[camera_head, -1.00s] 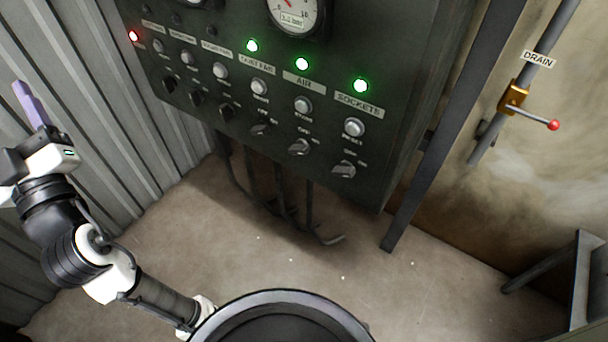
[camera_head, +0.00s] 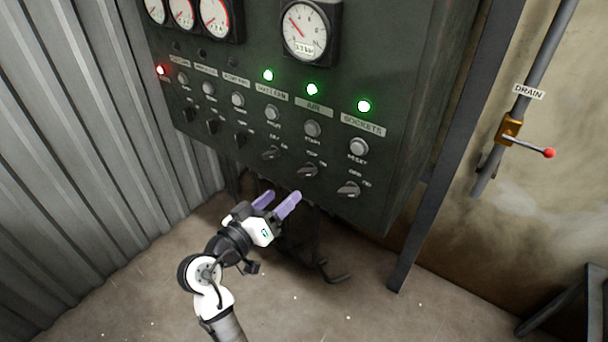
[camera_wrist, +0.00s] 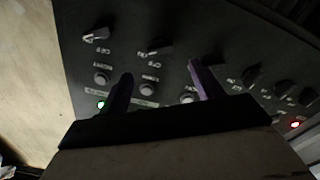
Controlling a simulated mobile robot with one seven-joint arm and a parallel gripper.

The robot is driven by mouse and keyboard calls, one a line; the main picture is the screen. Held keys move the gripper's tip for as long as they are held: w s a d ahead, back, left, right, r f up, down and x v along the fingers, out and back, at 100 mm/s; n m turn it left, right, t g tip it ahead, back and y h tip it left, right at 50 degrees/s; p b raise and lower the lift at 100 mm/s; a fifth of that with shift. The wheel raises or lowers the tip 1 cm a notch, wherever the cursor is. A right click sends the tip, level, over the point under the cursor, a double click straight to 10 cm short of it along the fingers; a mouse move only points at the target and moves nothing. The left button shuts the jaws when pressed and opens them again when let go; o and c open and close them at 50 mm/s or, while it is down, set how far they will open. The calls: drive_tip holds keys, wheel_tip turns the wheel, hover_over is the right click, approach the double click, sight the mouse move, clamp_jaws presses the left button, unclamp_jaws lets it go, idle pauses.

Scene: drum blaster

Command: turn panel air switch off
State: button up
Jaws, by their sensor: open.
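The dark control panel (camera_head: 400,60) has a column labelled AIR with a lit green lamp (camera_head: 312,89), a grey push button (camera_head: 312,129) and, below it, the air switch (camera_head: 309,170), a grey rotary knob. Its handle looks tilted up to the right; its exact setting is too small to read. My gripper (camera_head: 279,198) has two purple fingers, open and empty, just below the bottom knob row, left of and below the air switch. In the wrist view, which is dark and upside down, the air switch (camera_wrist: 155,47) shows between and beyond the fingers (camera_wrist: 160,80). No contact is visible.
The sockets knob (camera_head: 349,190) is to the right and the fan knob (camera_head: 271,153) to the left. Cables (camera_head: 318,245) hang under the panel. A dark post (camera_head: 440,170) and a drain valve (camera_head: 510,130) stand right. A corrugated wall (camera_head: 80,150) is left.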

sight(304, 175)
drive_tip(key=p+x, duration=0.1)
drive_tip(key=x, duration=0.8)
drive_tip(key=shift+p, duration=0.35)
drive_tip(key=c, duration=1)
drive_tip(key=shift+r+n+p, duration=0.1)
drive_tip(key=shift+n+p, duration=0.2)
drive_tip(key=shift+n, duration=0.1)
drive_tip(key=n+p, duration=0.4)
drive_tip(key=n, duration=0.1)
drive_tip(key=shift+r, duration=0.15)
drive_tip(key=n+p, duration=0.3)
drive_tip(key=n, duration=0.1)
drive_tip(key=shift+f+n+p, duration=0.2)
drive_tip(key=shift+n+p, duration=0.35)
drive_tip(key=shift+n, duration=0.45)
